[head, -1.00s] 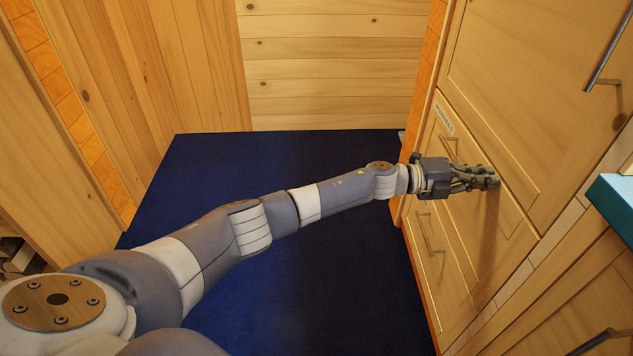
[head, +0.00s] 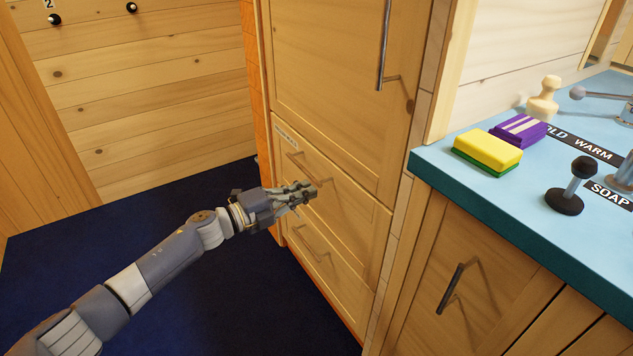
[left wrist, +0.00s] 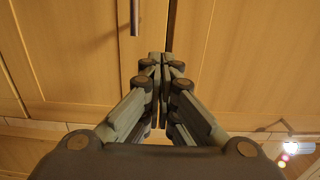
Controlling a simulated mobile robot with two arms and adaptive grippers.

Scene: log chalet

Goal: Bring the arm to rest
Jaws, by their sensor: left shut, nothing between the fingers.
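My left arm (head: 160,272) reaches in from the lower left in the head view. Its gripper (head: 308,188) is in front of the labelled wooden drawer front (head: 350,205), close to that drawer's handle (head: 302,168). I cannot tell whether the fingers touch the drawer front. In the left wrist view the gripper's fingertips (left wrist: 166,58) are together with nothing between them, in front of wooden panels. My right gripper is in neither view.
A lower drawer handle (head: 306,243) and a tall door handle (head: 384,45) stick out nearby. On the right, a blue counter (head: 470,215) holds a yellow-green sponge (head: 487,150), a purple box (head: 518,131) and a black-knobbed lever (head: 573,185). The dark blue floor (head: 220,300) is clear.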

